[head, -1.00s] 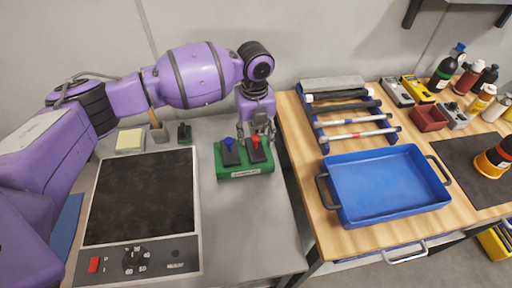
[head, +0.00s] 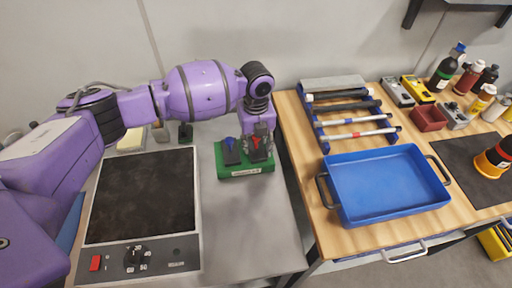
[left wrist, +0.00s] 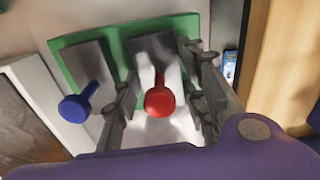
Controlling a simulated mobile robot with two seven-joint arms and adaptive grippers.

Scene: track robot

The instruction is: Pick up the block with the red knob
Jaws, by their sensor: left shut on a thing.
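The dark block with the red knob (head: 255,155) is at the right side of a green base (head: 238,174) on the grey bench. Its red knob also shows in the left wrist view (left wrist: 159,102). My left gripper (head: 261,147) is over it, with one finger on each side, shut on it; the fingers partly hide it. The block appears to be still at the base; I cannot tell whether it is raised. A similar block with a blue knob (head: 231,157) stands just to its left. My right gripper is not in view.
A hot plate (head: 142,195) lies to the left on the bench. On the wooden table to the right are a blue tray (head: 385,205) and a rack of rods (head: 350,115). The grey bench in front of the green base is clear.

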